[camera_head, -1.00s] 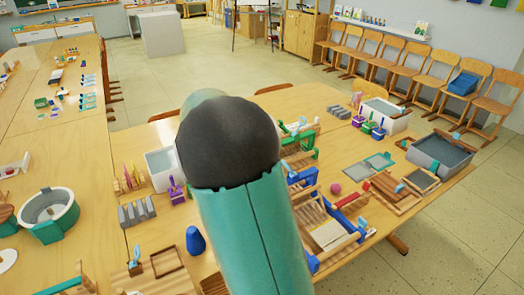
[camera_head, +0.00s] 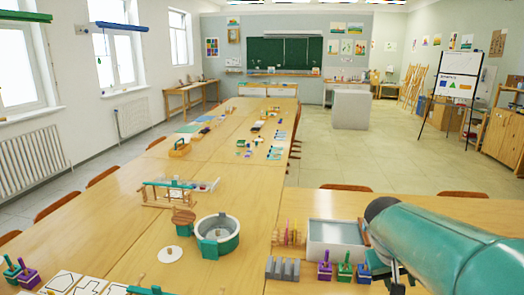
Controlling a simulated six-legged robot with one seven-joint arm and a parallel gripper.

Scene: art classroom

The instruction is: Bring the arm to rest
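My teal arm with its dark rounded joint enters from the right edge and lies over the right part of the table in the head view. A small dark part shows below it at the lower right, too little to tell what it is. My gripper's fingers are not in view, so whether it holds anything is hidden.
A long wooden table (camera_head: 248,190) runs away from me. A round grey-teal tub (camera_head: 218,235), a white bin (camera_head: 335,238), grey ridged blocks (camera_head: 282,268) and small purple and green pieces (camera_head: 344,268) stand near. A chair (camera_head: 346,188) is beyond. The floor (camera_head: 350,155) behind is open.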

